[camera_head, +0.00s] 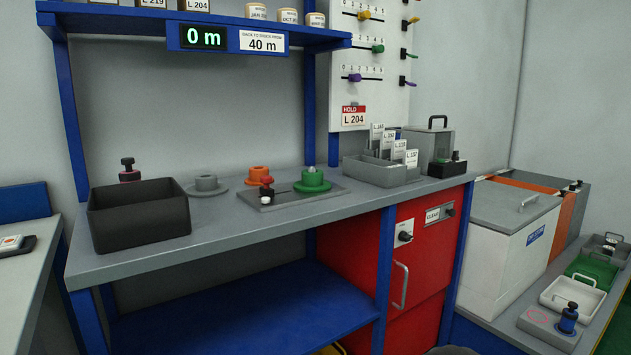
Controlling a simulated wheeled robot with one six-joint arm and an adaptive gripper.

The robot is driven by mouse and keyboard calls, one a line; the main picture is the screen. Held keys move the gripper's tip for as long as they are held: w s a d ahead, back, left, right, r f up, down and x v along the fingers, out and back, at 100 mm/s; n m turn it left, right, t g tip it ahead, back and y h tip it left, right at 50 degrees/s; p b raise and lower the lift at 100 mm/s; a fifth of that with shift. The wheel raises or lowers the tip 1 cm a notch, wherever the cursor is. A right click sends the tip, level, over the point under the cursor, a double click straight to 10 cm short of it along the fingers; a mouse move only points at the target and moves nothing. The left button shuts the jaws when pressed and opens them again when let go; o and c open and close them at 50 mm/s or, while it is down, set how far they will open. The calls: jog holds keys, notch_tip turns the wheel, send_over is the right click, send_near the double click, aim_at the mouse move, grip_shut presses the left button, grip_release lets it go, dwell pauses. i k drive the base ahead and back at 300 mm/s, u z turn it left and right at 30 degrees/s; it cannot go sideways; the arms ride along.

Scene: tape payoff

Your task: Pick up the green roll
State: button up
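The green roll (312,178) sits on the grey plate of a small device (292,196) on the workbench. A pale peg tip shows at the roll's centre. It stands to the right of an orange roll (258,173) and a grey roll (207,184). A red-topped knob (267,184) stands on the plate just left of the green roll. My gripper is not in view.
A black open bin (139,217) stands at the bench's left, with a dark knob behind it. A grey card box (381,172) with labelled cards stands right of the green roll. A blue shelf (240,38) overhangs the back. The bench front (250,228) is clear.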

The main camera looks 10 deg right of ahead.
aim_at(310, 183)
jog(key=k, duration=0.25)
jog(key=u, duration=0.9)
jog(key=i, duration=0.7)
jog(key=z, duration=0.15)
